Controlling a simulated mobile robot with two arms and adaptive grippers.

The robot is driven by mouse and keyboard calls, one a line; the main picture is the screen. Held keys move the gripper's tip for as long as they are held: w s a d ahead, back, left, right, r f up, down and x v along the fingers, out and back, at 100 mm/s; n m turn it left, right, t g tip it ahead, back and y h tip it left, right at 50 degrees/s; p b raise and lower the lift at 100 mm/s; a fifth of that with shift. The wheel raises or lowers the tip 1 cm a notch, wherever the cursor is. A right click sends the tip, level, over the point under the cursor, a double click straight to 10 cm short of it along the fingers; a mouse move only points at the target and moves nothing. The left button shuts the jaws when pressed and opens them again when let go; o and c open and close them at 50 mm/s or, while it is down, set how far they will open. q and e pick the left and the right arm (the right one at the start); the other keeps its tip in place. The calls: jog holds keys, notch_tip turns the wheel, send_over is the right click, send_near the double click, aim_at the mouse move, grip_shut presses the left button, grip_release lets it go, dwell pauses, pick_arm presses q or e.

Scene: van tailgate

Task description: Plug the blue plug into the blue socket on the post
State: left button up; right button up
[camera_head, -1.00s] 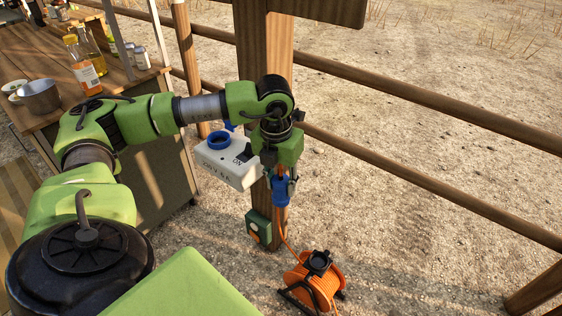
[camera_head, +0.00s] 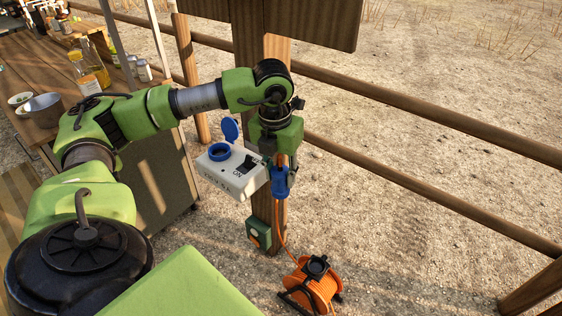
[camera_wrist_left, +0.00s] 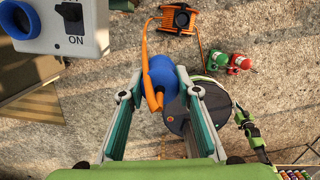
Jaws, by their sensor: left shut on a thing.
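The blue plug (camera_head: 281,183) hangs on an orange cable and is held in my left gripper (camera_head: 281,170), which is shut on it. In the left wrist view the plug (camera_wrist_left: 158,70) with its orange cable sits between the two fingers (camera_wrist_left: 152,95). The blue socket (camera_head: 219,151) is a round blue opening on top of a white box on the wooden post (camera_head: 266,70), with its blue lid (camera_head: 231,130) standing open. The plug is to the right of the box, apart from the socket. Part of the socket (camera_wrist_left: 22,18) shows at the left wrist view's upper left.
An orange cable reel (camera_head: 313,283) stands on the gravel at the post's foot. A small green box (camera_head: 258,233) is low on the post. A wooden table (camera_head: 35,60) with bottles and a metal mug (camera_head: 43,108) is at left. Fence rails (camera_head: 420,98) run behind.

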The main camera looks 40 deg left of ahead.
jog(key=shift+o, duration=0.5)
jog(key=shift+g, duration=0.5)
jog(key=s, duration=0.1)
jog(key=s+a, duration=0.1)
jog(key=s, duration=0.1)
jog(key=s+a, duration=0.1)
jog(key=s, duration=0.1)
jog(key=shift+s+f, duration=0.2)
jog(key=shift+f, duration=0.05)
jog(key=shift+o, duration=0.5)
jog(key=shift+w+d, duration=0.15)
jog(key=shift+w, duration=0.15)
pick_arm(q)
jog(key=shift+a, duration=0.25)
jog(key=shift+w+a+f, duration=0.1)
jog(key=shift+a, duration=0.3)
jog(key=w+a+p, duration=0.3)
jog(key=a+p, duration=0.1)
jog(key=a, duration=2.4)
jog(key=shift+a, duration=0.15)
pick_arm(e)
jog(key=r, duration=0.4)
jog(key=shift+w+d, duration=0.2)
jog(key=shift+w, duration=0.15)
pick_arm(q)
jog(key=shift+r, duration=0.2)
pick_arm(e)
jog(key=shift+r, duration=0.15)
